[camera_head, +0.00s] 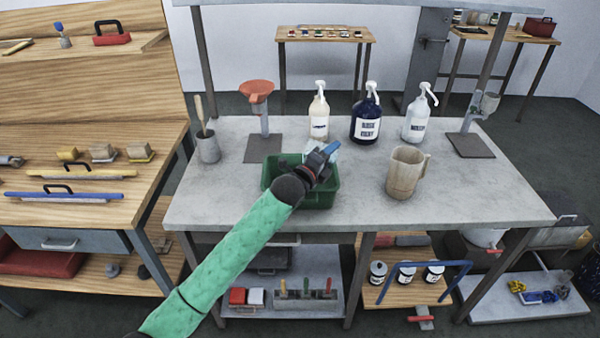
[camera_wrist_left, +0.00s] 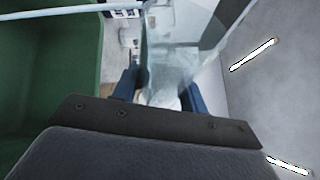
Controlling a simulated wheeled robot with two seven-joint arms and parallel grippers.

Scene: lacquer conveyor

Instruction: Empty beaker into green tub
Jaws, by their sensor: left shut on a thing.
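The green tub (camera_head: 326,193) stands on the grey workbench, left of its middle. My left gripper (camera_head: 326,152) is over the tub's far part in the head view, with my arm covering much of the tub. In the left wrist view its blue fingers (camera_wrist_left: 160,92) are shut on a clear glass beaker (camera_wrist_left: 178,48). In the head view the beaker is mostly hidden behind the gripper. The tub's green wall (camera_wrist_left: 45,85) fills the left of the wrist view, beside the beaker. I cannot tell what is in the beaker or its exact tilt. My right gripper is not in view.
A beige jug (camera_head: 404,175) stands right of the tub. Several pump bottles (camera_head: 366,122) line the back. An orange funnel on a stand (camera_head: 258,92) and a grey pot with a brush (camera_head: 207,147) are at the left. The bench's front right is clear.

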